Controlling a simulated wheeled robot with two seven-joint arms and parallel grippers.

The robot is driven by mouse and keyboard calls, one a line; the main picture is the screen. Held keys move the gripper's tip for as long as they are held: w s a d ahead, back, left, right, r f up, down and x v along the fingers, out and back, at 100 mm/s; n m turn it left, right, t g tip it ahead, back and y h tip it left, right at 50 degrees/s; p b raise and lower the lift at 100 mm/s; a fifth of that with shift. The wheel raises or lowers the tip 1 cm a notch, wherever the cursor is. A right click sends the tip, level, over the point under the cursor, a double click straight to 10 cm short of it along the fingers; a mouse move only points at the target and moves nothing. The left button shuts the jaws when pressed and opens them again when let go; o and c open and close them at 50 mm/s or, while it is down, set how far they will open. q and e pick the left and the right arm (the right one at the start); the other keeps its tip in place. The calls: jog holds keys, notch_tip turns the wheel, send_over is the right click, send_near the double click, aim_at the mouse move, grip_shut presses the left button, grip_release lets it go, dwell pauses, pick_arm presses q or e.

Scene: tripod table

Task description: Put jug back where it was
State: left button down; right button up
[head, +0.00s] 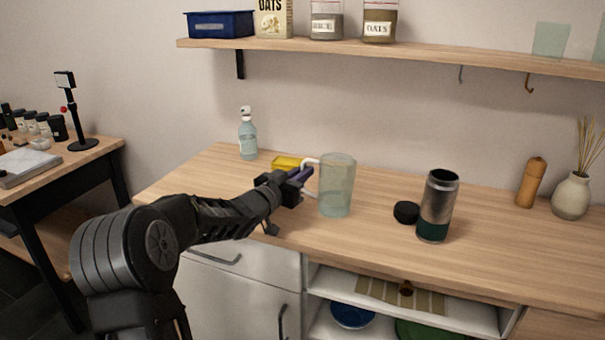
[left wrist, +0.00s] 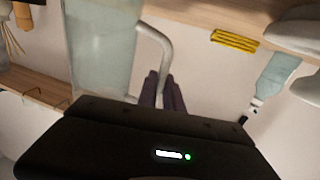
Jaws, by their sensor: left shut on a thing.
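The jug (head: 337,186) is a pale green see-through vessel with a white handle on its left side, upright at the counter's front left in the head view. My left gripper (head: 302,177) is at the handle from the left, shut on it. In the left wrist view the jug (left wrist: 100,45) fills the upper left, and its handle (left wrist: 160,45) runs down to my gripper's fingers (left wrist: 165,92). I cannot tell whether the jug's base touches the counter. My right gripper is not in view.
A steel and green flask (head: 437,207) and a black lid (head: 406,212) stand right of the jug. A yellow sponge (head: 287,162) and spray bottle (head: 248,137) are behind left. The wall shelf (head: 430,53) carries jars. A pepper mill (head: 531,182) and vase (head: 571,196) stand far right.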

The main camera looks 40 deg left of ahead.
pick_arm(q)
jog(key=c, duration=1.5)
grip_release()
jog(key=s, duration=1.2)
jog(key=shift+d+r, duration=0.1)
jog(key=shift+d, duration=0.15)
